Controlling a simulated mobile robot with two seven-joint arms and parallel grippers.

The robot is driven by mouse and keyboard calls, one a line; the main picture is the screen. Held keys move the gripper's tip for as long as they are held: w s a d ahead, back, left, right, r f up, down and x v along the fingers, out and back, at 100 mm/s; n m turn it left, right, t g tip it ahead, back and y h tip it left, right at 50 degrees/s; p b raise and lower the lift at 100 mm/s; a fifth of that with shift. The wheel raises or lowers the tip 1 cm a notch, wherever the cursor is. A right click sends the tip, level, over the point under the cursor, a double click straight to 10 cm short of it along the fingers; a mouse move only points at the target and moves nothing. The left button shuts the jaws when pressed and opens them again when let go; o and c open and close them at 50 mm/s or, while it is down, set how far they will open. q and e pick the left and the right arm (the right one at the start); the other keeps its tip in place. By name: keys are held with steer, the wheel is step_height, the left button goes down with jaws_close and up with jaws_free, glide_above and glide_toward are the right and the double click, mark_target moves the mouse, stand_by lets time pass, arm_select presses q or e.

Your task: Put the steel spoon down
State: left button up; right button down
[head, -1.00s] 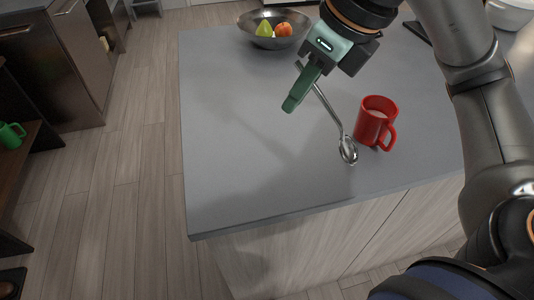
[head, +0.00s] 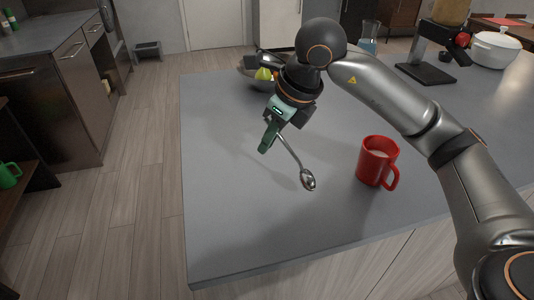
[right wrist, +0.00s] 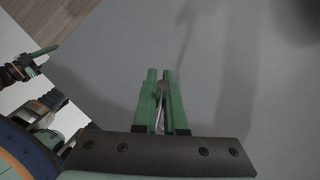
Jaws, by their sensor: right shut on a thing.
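The steel spoon (head: 292,156) hangs from my right gripper (head: 267,138), its bowl end pointing toward the lower right in the head view. The gripper's green fingers are shut on the handle. In the right wrist view, a thin bright part of the spoon (right wrist: 160,117) shows between the fingers (right wrist: 161,75). Spoon and gripper are over the grey countertop (head: 250,220), left of the red mug. Whether the bowl touches the counter is unclear. My left gripper (right wrist: 38,55) appears small at the left of the right wrist view; its jaw opening is unclear.
The red mug (head: 374,162), holding a pale drink, stands right of the spoon. A metal bowl with fruit (head: 263,74) is behind my right gripper, partly hidden. A coffee machine (head: 428,72) and white pot (head: 495,49) stand at the back right. The counter's front left is clear.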

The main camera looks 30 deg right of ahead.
steer(key=shift+d+x, duration=0.25)
steer(key=shift+x, duration=0.85)
steer(key=shift+d+x, duration=0.2)
steer(key=shift+x, duration=0.85)
steer(key=shift+s+f, duration=0.15)
steer(key=shift+s, duration=0.05)
steer(key=shift+f+b, duration=0.15)
steer(key=shift+b, duration=0.2)
steer(key=c, duration=1)
jaws_free()
steer(key=shift+r, duration=0.25)
steer(key=p+v, duration=0.1)
steer(key=v, duration=1.1)
